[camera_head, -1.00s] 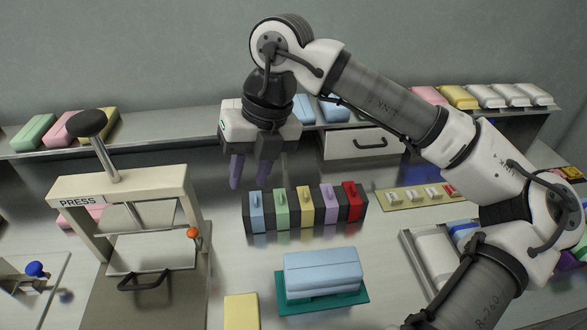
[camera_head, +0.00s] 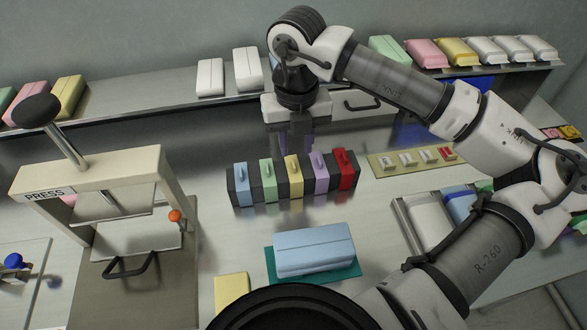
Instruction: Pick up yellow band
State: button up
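The yellow band (camera_head: 293,176) sits upright in the middle slot of a dark rack (camera_head: 241,197). It has a small raised grip on top. In the rack a blue band (camera_head: 241,182) and a green band (camera_head: 268,181) are to its left. A purple band (camera_head: 319,172) and a red band (camera_head: 345,169) are to its right. My gripper (camera_head: 294,143) points down just behind and above the yellow band, in line with it in the picture. Its purple fingers look apart with nothing between them. The fingertips are hard to make out against the steel.
A press (camera_head: 110,185) stands at left. A blue pack (camera_head: 314,250) on a teal plate (camera_head: 355,271) and a yellow block (camera_head: 231,291) lie in front. A tan board (camera_head: 383,170) and a tray (camera_head: 410,227) are at right. A shelf (camera_head: 140,107) with packs runs behind.

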aim_at(293, 168)
jog(key=shift+w+a+f+p, duration=0.15)
jog(key=shift+f+p, duration=0.3)
jog(key=shift+f, duration=0.85)
jog(key=shift+s+a+f+p, duration=0.1)
jog(key=shift+f+p, duration=0.3)
jog(key=shift+f, duration=0.85)
jog(key=shift+c, duration=0.3)
grip_shut()
